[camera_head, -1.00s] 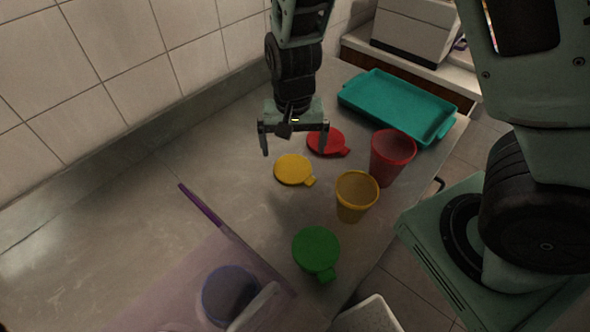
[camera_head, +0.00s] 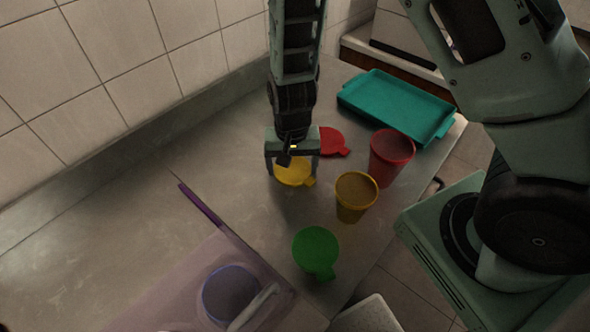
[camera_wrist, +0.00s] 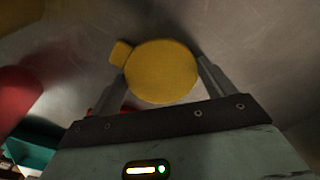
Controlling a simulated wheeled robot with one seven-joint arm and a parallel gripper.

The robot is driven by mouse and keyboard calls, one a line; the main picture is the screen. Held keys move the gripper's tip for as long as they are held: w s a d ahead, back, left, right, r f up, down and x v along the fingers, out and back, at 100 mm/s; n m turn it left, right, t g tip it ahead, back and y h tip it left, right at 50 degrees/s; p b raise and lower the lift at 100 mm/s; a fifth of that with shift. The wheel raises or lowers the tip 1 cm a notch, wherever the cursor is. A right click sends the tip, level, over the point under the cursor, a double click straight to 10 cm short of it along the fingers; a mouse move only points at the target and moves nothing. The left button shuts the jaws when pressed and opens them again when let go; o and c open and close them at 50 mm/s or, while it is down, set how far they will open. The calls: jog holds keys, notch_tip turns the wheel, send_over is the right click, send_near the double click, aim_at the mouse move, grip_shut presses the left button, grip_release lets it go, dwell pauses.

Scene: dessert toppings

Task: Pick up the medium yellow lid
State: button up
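The medium yellow lid (camera_head: 295,173) is a round flat disc with a small tab, lying on the grey counter. It also shows in the wrist view (camera_wrist: 162,72), between the finger ends with the tab to the left. My gripper (camera_head: 293,172) is open and low over the lid, with one finger on each side. In the wrist view (camera_wrist: 162,88) the fingers stand apart around the disc, and I cannot tell whether they touch its rim.
A red lid (camera_head: 331,141) lies just behind. A red cup (camera_head: 390,158) and a yellow cup (camera_head: 355,198) stand to the right. A green lid (camera_head: 316,250) lies in front. A teal tray (camera_head: 395,105) is at the back right.

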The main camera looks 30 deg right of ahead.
jog(key=shift+c, duration=0.8)
